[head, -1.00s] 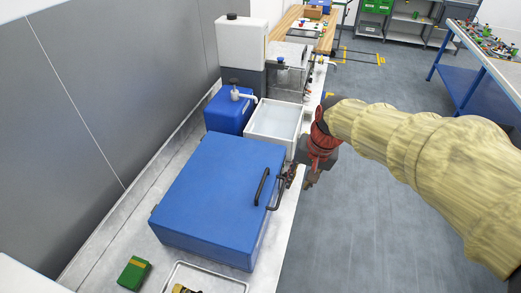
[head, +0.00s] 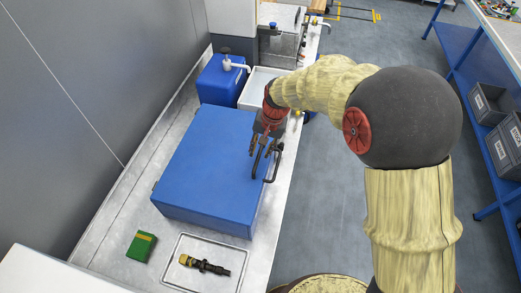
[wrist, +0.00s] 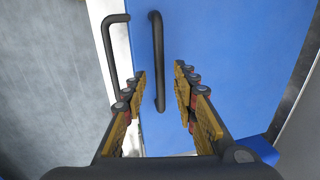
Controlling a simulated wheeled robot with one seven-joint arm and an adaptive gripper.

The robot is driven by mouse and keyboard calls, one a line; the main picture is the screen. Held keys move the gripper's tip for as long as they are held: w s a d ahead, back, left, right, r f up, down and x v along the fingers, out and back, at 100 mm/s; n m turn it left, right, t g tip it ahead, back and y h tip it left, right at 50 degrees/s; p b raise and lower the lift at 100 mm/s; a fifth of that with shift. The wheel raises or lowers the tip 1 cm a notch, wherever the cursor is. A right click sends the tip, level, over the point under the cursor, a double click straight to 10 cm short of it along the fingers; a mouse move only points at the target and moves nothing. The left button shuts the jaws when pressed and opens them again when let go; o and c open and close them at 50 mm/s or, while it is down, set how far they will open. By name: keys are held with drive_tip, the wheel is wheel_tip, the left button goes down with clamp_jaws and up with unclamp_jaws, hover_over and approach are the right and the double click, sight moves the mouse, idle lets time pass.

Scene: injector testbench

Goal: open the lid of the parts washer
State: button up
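The parts washer is a blue box with a flat blue lid (head: 205,150), which lies closed on the bench. Two black bar handles show at its right edge: an inner one (head: 257,160) on the lid and an outer one (head: 275,165) at the front side. My gripper (head: 264,150) is over the lid's right edge, close to the handles. In the wrist view my gripper (wrist: 160,72) is open, with its fingers apart. The inner handle (wrist: 158,85) shows between the fingertips, and the outer handle (wrist: 113,55) left of them. I cannot tell whether any finger touches a handle.
A tray (head: 232,249) with a black and yellow part and a green box (head: 141,246) sit in front of the washer. A white basin (head: 255,88) and a blue container (head: 219,82) stand behind it.

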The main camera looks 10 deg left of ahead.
drive_tip(key=shift+f, duration=0.3)
drive_tip(key=shift+c, duration=0.5)
clamp_jaws()
